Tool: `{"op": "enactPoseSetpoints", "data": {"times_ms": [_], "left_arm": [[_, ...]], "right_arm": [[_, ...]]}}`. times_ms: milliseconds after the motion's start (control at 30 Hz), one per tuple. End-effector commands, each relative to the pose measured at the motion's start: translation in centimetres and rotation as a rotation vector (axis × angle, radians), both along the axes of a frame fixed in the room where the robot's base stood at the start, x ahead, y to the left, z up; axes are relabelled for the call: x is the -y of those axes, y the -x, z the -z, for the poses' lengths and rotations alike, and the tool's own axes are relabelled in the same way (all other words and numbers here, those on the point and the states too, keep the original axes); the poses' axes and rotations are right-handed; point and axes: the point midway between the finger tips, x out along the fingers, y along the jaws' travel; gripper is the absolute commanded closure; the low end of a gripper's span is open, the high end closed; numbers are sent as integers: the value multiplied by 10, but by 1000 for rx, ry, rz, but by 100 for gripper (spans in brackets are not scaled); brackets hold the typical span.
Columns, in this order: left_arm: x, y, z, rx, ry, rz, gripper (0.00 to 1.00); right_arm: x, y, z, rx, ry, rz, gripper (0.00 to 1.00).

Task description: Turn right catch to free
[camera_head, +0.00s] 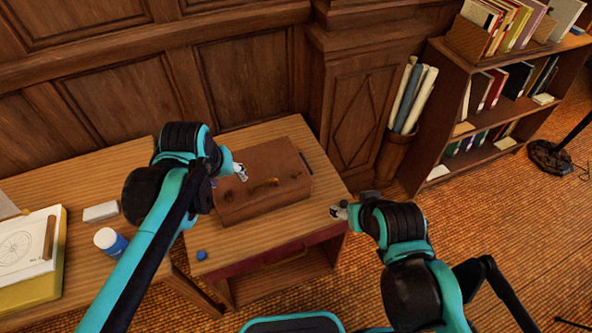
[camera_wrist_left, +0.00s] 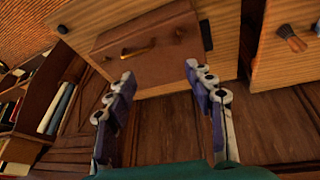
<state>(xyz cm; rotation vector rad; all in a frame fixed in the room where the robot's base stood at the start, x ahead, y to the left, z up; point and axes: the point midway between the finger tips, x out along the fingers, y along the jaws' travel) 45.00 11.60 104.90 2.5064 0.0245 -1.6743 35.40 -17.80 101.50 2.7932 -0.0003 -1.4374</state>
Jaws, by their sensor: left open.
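A brown case (camera_head: 292,187) lies closed on a small wooden table, its handle (camera_head: 265,183) on top. It also shows in the left wrist view (camera_wrist_left: 160,62). My left gripper (camera_head: 240,172) is over the left part of the case in the head view. In the left wrist view its fingers (camera_wrist_left: 160,74) are apart with nothing between them. My right gripper (camera_head: 339,211) is at the table's right edge, apart from the case; its fingers are too small to read.
The small table (camera_head: 238,258) has bare wood in front of the case, with a blue knob-like object (camera_head: 201,255) there. On the left table stand a blue-and-white container (camera_head: 110,241) and a white block (camera_head: 101,211). Panelled wall is behind; a bookshelf (camera_head: 437,137) stands right.

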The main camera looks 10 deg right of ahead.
Motion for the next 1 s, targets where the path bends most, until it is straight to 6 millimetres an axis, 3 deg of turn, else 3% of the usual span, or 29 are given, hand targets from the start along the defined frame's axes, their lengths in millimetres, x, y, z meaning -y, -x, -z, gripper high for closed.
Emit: {"op": "enactPoseSetpoints", "data": {"times_ms": [33,267,500,700,1000], "left_arm": [[14,-18,-1,-31,7,-6,47],[77,-83,21,-188,24,-70,47],[147,-129,72,-330,3,-141,47],[179,-142,104,-391,-17,-178,47],[184,-143,139,-402,-21,-187,47]], "right_arm": [[0,0,-1,0,0,0,34],[0,0,-5,0,0,0,34],[0,0,-9,0,0,0,34],[0,0,-10,0,0,0,34],[0,0,1,0,0,0,34]]}}
